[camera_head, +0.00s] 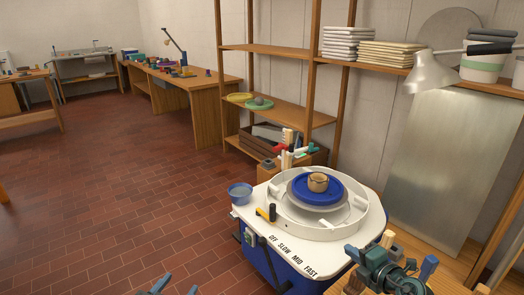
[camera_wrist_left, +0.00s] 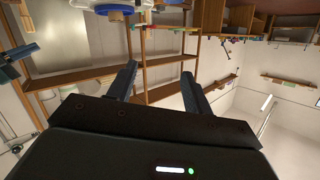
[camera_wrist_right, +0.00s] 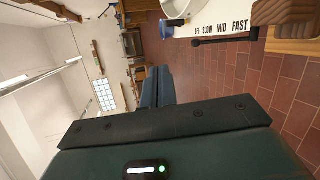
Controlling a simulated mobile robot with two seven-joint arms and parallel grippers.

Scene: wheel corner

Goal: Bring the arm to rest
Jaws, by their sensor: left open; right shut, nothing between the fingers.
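My left gripper (camera_head: 176,287) shows only its tips at the bottom edge of the head view. In the left wrist view its two dark fingers (camera_wrist_left: 160,82) stand wide apart with nothing between them. My right gripper (camera_head: 351,251) is at the lower right of the head view, over the near side by the wheel's front corner. In the right wrist view its fingers (camera_wrist_right: 158,86) are together and empty.
A wooden bench with small items is close beside my right arm. The tiled floor (camera_head: 110,190) at left is clear.

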